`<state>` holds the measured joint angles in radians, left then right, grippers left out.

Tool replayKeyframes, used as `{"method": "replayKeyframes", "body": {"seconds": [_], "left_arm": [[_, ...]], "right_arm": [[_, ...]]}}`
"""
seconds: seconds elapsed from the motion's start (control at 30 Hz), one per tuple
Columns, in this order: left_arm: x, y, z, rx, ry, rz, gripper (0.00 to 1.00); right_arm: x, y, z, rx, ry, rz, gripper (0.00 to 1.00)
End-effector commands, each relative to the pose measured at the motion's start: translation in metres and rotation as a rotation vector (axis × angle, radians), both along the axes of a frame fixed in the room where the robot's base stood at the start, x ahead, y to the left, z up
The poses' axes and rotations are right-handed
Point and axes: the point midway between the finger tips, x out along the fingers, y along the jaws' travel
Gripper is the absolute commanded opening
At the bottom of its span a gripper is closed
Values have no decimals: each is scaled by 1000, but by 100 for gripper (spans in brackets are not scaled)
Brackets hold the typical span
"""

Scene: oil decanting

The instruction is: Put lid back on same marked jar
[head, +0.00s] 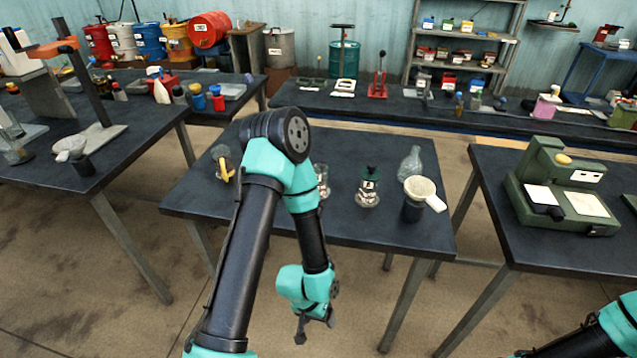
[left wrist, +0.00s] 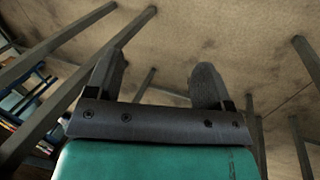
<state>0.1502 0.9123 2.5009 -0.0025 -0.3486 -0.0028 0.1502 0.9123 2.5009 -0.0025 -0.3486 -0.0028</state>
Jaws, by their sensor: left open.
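On the middle table (head: 300,228) several glass vessels stand in a row. A clear jar (head: 368,198) has a dark green top on it. Another clear jar (head: 323,183) shows beside my left arm, partly hidden by it. A glass vessel with a yellow part (head: 224,163) stands at the left. I cannot make out a marking or a loose lid. My left gripper (head: 315,331) hangs in front of the table, below its top and apart from the jars.
A clear flask (head: 410,164) and a white funnel (head: 421,190) over a dark cup (head: 412,210) stand at the table's right. A green machine (head: 562,190) is on the right table. My right arm shows at the lower right corner. Table legs surround my left gripper.

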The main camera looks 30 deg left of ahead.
Motion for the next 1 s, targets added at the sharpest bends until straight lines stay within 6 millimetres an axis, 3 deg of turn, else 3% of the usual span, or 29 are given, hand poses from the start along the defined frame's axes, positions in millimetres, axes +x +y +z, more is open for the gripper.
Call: {"method": "replayKeyframes", "body": {"seconds": [0.13, 0.57, 1.0], "left_arm": [[0, 0, 0, 0, 0, 0, 60], [0, 0, 3, -2, 37, 8, 60], [-7, -8, 37, -37, 350, 69, 60]], "right_arm": [[0, 0, 0, 0, 0, 0, 85], [0, 0, 0, 0, 0, 0, 85], [0, 0, 0, 0, 0, 0, 85]]}}
